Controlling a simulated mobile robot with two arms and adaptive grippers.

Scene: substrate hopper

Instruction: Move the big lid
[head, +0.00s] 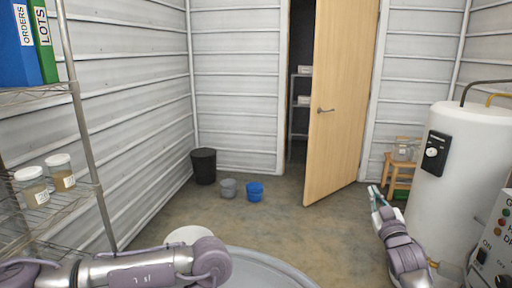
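A large grey round thing (268,267) with a pale curved rim shows at the bottom centre. It is cut off by the picture edge and partly hidden by my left arm. I cannot tell whether it is the big lid or an open vessel. A white round top (185,235) shows just behind my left arm. My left arm crosses the bottom left, and its gripper is out of view.
A wire shelf (85,150) with jars and binders stands at the left. A wooden door (343,100) is ajar. A white tank (465,170) stands right. The middle floor is clear.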

